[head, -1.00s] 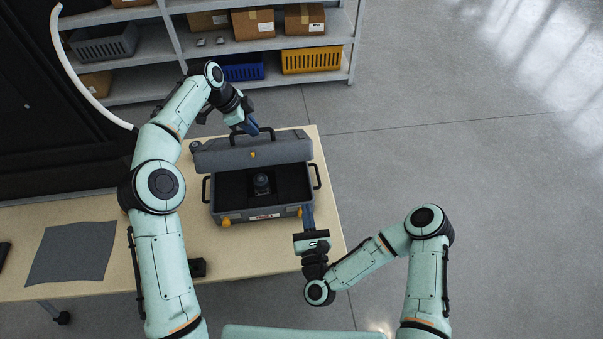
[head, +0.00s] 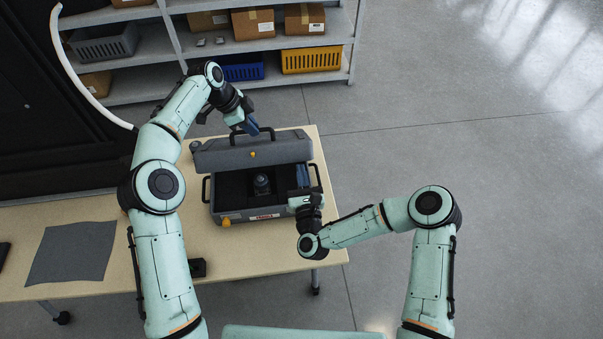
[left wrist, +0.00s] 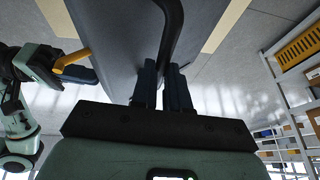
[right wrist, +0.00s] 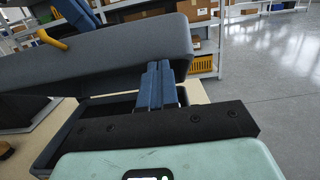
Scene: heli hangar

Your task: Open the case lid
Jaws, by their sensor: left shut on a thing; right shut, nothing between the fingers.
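The grey case (head: 245,214) stands on the table with its lid (head: 215,153) raised; the dark interior shows. My left gripper (head: 252,129) is behind the lid, shut on the black lid handle (head: 238,138). In the left wrist view its blue fingers (left wrist: 164,85) close around the handle (left wrist: 170,40). My right gripper (head: 303,178) is shut and empty at the right end of the case. In the right wrist view its fingers (right wrist: 162,85) reach up by the lid (right wrist: 110,52), overlapping its lower edge; I cannot tell whether they touch.
A dark round-topped object (head: 262,184) sits inside the case. A grey cloth (head: 72,252) and a small black item (head: 197,267) lie on the wooden table (head: 150,225). Shelves (head: 150,93) with boxes and bins stand behind. Open floor (head: 440,150) is to the right.

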